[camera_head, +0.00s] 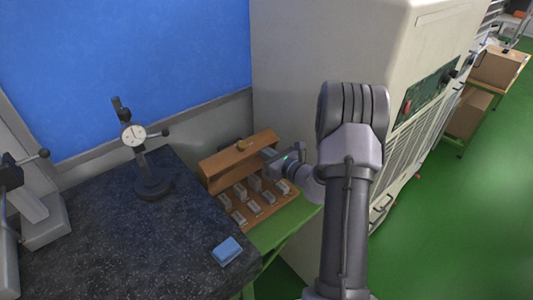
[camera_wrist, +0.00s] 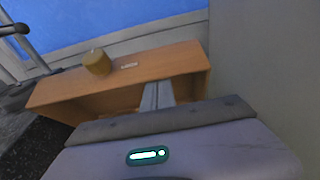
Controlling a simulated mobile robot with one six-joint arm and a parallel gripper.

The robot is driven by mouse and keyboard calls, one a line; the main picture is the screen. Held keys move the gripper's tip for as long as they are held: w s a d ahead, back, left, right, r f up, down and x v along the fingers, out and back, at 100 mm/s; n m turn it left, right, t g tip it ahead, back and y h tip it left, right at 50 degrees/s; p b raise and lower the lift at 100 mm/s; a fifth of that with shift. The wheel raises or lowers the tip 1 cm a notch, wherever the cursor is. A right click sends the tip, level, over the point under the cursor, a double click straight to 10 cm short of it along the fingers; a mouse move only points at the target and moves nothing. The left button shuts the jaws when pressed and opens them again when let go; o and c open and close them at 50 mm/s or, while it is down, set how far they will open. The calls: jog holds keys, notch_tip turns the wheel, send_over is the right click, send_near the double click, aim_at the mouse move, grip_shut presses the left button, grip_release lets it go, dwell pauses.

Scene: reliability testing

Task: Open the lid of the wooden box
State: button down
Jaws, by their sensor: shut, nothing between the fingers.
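The wooden box stands on a green surface beside the dark table. Its base (camera_head: 270,207) is uncovered and holds several grey metal blocks (camera_head: 254,183). Its lid (camera_head: 222,166) is raised at the back of the base, with its hollow side facing me; it also shows in the wrist view (camera_wrist: 175,62). A brass-coloured knob (camera_head: 243,145) sits on the lid, also seen in the wrist view (camera_wrist: 97,62). My gripper (camera_head: 268,154) is shut and empty at the lid's right part. In the wrist view its fingers (camera_wrist: 157,96) overlap the lid's hollow; I cannot tell whether they touch it.
A dial gauge on a stand (camera_head: 152,175) and a blue block (camera_head: 227,251) are on the dark speckled table (camera_head: 130,240). A large beige cabinet (camera_head: 300,80) rises close on the right of the box. A grey wall ledge (camera_head: 210,122) runs behind.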

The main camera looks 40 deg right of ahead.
aim_at(253, 140)
jog(key=shift+w+a+r+p, duration=0.1)
jog(key=shift+w+r+p, duration=0.2)
jog(key=shift+w, duration=0.9)
jog(key=shift+w+a+r+p, duration=0.15)
jog(key=shift+w+r, duration=0.1)
jog(key=shift+w, duration=0.9)
jog(key=shift+d, duration=0.1)
